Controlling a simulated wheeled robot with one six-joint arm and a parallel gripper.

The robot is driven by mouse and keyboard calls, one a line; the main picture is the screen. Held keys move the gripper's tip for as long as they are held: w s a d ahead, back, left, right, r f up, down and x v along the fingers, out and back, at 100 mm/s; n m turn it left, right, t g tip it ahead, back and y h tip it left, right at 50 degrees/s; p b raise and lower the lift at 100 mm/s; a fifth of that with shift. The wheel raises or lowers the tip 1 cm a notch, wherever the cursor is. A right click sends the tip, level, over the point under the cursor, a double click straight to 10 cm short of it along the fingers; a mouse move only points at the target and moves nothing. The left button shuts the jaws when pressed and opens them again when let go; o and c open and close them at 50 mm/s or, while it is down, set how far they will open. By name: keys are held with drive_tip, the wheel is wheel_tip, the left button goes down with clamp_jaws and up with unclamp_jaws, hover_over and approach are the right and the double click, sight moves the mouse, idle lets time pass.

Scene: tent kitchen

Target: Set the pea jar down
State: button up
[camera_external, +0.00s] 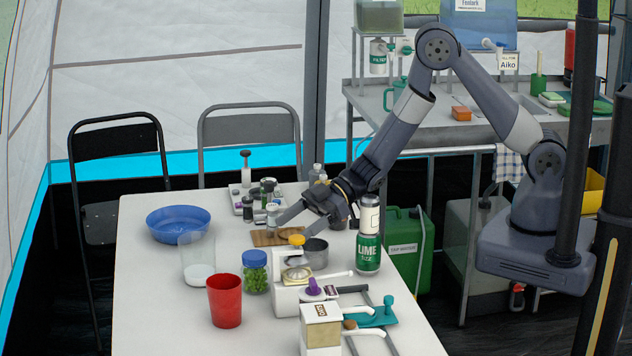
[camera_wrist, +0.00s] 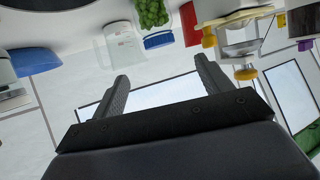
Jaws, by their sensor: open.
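The pea jar (camera_external: 256,279) is a clear jar of green peas with a blue lid. It stands upright on the white table, between the red cup and a white hand-cranked device. In the wrist view the pea jar (camera_wrist: 152,14) is at the top, lid downward in the picture and partly cut off by the frame edge. My gripper (camera_external: 300,222) is open above the table, behind the jar and apart from it. In the wrist view my gripper (camera_wrist: 163,84) has its two fingers spread with nothing between them.
A red cup (camera_external: 225,303) and a clear measuring jug (camera_external: 197,262) stand left of the jar. A blue bowl (camera_external: 178,223) is farther back. The left front table is clear.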

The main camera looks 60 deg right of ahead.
drive_tip(key=m+t+h+b, duration=0.2)
drive_tip(key=m+h+b, duration=0.45)
drive_tip(key=b, duration=0.25)
approach(256, 254)
drive_tip(key=a, duration=0.1)
drive_tip(key=shift+n, duration=0.45)
drive_tip(key=x, duration=0.6)
drive_tip(key=shift+w+f+p, duration=0.15)
drive_tip(key=shift+w+p, duration=0.05)
drive_tip(key=shift+p, duration=0.1)
drive_tip(key=shift+d+p+x, duration=0.1)
drive_tip(key=shift+p+x, duration=0.25)
drive_tip(key=shift+x, duration=0.95)
drive_tip(key=shift+d+p+x, duration=0.15)
drive_tip(key=shift+p+x, duration=0.2)
drive_tip(key=shift+x, duration=1)
drive_tip(key=shift+f, duration=0.15)
drive_tip(key=shift+c, duration=0.4)
